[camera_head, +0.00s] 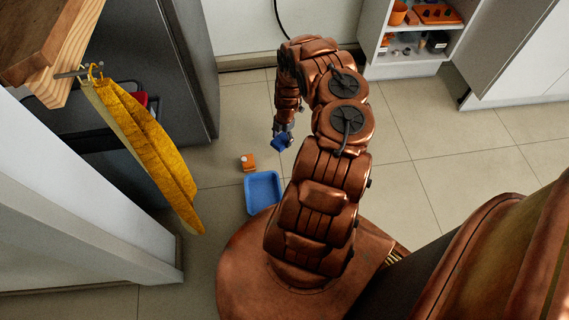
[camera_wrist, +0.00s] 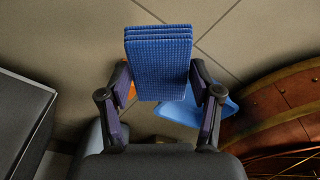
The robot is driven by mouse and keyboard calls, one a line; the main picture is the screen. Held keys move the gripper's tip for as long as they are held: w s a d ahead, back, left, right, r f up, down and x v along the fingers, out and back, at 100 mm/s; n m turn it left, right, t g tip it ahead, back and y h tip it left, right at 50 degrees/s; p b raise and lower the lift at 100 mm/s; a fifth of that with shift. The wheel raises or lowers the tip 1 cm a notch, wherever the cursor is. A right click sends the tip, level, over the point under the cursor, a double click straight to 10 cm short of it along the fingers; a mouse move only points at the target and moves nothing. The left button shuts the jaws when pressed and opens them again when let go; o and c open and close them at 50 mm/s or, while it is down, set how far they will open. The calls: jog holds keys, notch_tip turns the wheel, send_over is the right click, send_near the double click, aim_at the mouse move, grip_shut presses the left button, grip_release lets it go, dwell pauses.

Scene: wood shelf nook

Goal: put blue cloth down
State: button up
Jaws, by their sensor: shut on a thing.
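The blue cloth (camera_wrist: 158,65) is a folded, textured block held between the two fingers of my gripper (camera_wrist: 160,90) in the wrist view. In the head view my gripper (camera_head: 283,137) points down and the cloth (camera_head: 283,142) shows small at its tip, above the tiled floor. A blue tray (camera_head: 250,193) lies on the floor below and to the left of the gripper, near my base. The tray also shows partly in the wrist view (camera_wrist: 222,108), behind the right finger. How high the cloth is above the floor is hard to tell.
A small orange object (camera_head: 248,161) lies on the floor beside the tray. A yellow cloth (camera_head: 150,150) hangs from a hook at the left. A dark cabinet (camera_head: 185,60) stands behind it. An open white shelf (camera_head: 410,55) with orange items is at the back. Floor at the right is clear.

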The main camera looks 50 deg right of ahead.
aim_at(285, 142)
jog(key=f, duration=0.1)
jog(key=s+f, duration=0.1)
jog(key=f+n, duration=0.1)
jog(key=shift+s+a+f, duration=0.25)
jog(key=shift+s+a, duration=0.05)
jog(key=shift+s, duration=0.1)
jog(key=shift+f, duration=0.35)
notch_tip(285, 142, down, 5)
jog(key=b, duration=0.3)
jog(key=shift+s+a+f, duration=0.1)
jog(key=shift+f, duration=0.05)
jog(key=shift+f+b, duration=1.05)
jog(key=shift+f, duration=1)
jog(key=shift+f, duration=0.15)
jog(key=o, duration=1)
